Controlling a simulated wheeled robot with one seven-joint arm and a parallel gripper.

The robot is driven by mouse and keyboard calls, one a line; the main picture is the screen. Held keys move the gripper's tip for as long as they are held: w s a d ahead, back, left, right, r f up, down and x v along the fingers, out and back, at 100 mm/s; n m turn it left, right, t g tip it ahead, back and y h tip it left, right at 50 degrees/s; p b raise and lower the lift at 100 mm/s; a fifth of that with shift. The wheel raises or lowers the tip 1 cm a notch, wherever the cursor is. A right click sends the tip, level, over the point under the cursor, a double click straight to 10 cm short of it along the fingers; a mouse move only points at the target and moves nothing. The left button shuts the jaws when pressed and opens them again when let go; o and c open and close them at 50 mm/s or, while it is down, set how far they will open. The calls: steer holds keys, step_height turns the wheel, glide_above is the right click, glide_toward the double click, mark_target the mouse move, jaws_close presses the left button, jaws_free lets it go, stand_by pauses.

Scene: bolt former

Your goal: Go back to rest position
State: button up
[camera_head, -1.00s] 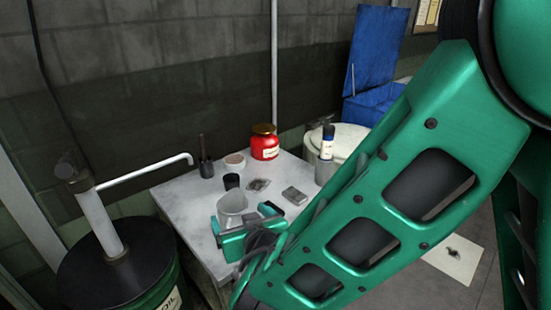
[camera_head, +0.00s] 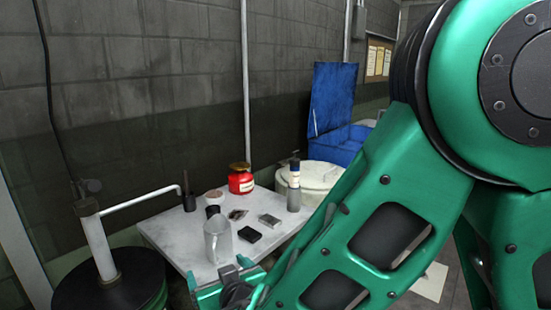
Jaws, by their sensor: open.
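My gripper (camera_head: 226,276) is at the near edge of the light grey table, low in the view, partly hidden by my green arm. Its jaws are open, and I see nothing between them. My green arm fills the right side of the view.
An oil drum (camera_head: 110,290) with a pump stands left; a blue bin (camera_head: 340,145) stands behind.

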steer(key=w+d+m+h, duration=0.25)
steer(key=w+d, duration=0.25)
steer(key=d, duration=0.5)
steer(key=w+d+m+h, duration=0.2)
steer(key=w+d+h, duration=0.2)
steer(key=d, duration=0.7)
steer(key=s+d+m+g+h, duration=0.2)
steer(key=d+m+g+h, duration=0.15)
steer(key=d, duration=1.25)
steer(key=s+d+m+g, duration=0.3)
steer(key=s+d+g, duration=0.2)
steer(key=s+d, duration=0.75)
steer(key=s+d+r+g+y, duration=0.1)
steer(key=s+d+y, duration=0.1)
steer(key=s, duration=0.5)
steer(key=s+d+r+m+g+y, duration=0.1)
steer(key=s+d+g+y, duration=0.1)
steer(key=s, duration=0.5)
steer(key=shift+s+d, duration=0.25)
steer(key=shift+s, duration=0.1)
